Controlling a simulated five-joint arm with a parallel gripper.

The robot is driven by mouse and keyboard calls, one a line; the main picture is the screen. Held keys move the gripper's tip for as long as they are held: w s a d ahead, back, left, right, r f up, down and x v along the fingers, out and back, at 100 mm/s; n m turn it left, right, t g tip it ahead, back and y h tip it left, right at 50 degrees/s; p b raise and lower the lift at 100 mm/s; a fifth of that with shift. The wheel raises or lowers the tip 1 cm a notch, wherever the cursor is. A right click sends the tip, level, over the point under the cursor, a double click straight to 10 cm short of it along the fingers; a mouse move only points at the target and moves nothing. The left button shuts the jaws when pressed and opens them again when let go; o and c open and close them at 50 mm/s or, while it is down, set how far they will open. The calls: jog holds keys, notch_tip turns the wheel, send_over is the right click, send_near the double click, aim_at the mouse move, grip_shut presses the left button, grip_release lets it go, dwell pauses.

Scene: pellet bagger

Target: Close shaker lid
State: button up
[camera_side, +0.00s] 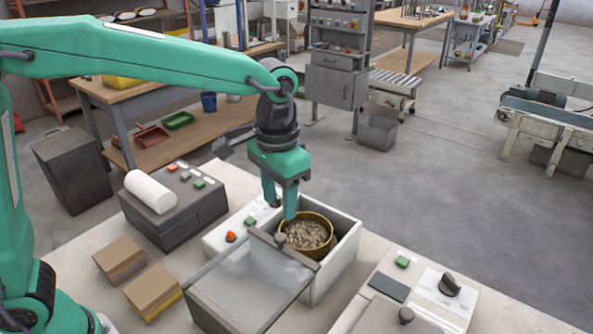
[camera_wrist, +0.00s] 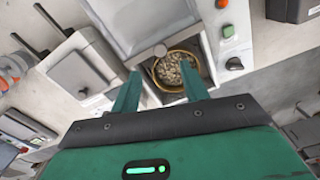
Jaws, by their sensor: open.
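The shaker (camera_side: 344,250) is a white box with a round brass-coloured sieve (camera_side: 323,227) inside, which holds tan pellets. Its lid (camera_side: 250,287) is a grey panel, swung open and lying toward the front left, with a dark bar and a round knob (camera_side: 281,239) at its edge nearest the sieve. My gripper (camera_side: 280,212) points down above the sieve's left edge, close to the knob, with its fingers apart and empty. In the wrist view the knob (camera_wrist: 160,50) shows between and beyond the green fingertips (camera_wrist: 165,85), beside the sieve (camera_wrist: 178,72). Whether a finger touches the knob cannot be told.
A dark box with buttons and a white roll (camera_side: 151,191) stands left of the shaker. Two brown blocks (camera_side: 119,257) lie at front left. A panel with a black knob (camera_side: 449,285) is at right.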

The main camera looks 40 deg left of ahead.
aim_at(280, 236)
jog(key=shift+f, duration=3.9)
grip_shut()
